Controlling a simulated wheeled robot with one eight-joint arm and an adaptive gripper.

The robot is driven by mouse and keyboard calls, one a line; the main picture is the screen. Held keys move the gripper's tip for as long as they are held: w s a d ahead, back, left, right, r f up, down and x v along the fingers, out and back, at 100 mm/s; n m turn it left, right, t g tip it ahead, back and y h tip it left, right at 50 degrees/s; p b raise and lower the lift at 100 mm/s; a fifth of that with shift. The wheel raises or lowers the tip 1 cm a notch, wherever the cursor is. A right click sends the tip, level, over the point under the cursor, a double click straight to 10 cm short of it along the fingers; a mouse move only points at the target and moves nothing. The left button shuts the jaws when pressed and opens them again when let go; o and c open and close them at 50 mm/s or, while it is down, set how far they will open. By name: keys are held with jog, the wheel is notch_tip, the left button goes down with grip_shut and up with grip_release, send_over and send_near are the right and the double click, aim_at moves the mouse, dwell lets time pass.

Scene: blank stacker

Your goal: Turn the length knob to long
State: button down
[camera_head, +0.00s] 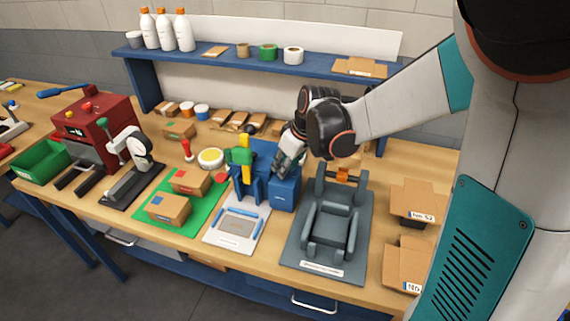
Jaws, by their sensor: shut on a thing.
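The blue stacker unit (252,165) stands mid-table, with green and yellow parts on its upper left and a blue box (284,195) at its right front. My gripper (284,168) reaches down from the right to the top right of this unit, just above and behind the blue box. It is shut on a small part there, apparently the length knob. The fingers hide the knob, so its pointer and setting cannot be read. A white plate (233,232) with blue bars lies in front of the unit.
A grey fixture (330,220) stands close on the right, below my wrist. A green mat (160,222) with cardboard boxes lies left. A red machine (95,125) and a black-and-white press (130,165) stand further left. A blue shelf (220,58) runs behind; cartons (415,200) lie right.

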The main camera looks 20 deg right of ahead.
jog(key=shift+a+m+t+h, duration=0.15)
jog(key=shift+m+h, duration=0.25)
jog(key=shift+m, duration=0.65)
jog(key=shift+m+t+h, duration=0.25)
jog(key=shift+m+h, duration=0.15)
jog(key=shift+m, duration=0.65)
jog(key=c, duration=1.3)
grip_release()
jog(key=shift+c, duration=0.2)
jog(key=v, duration=1.2)
jog(key=shift+s, duration=0.1)
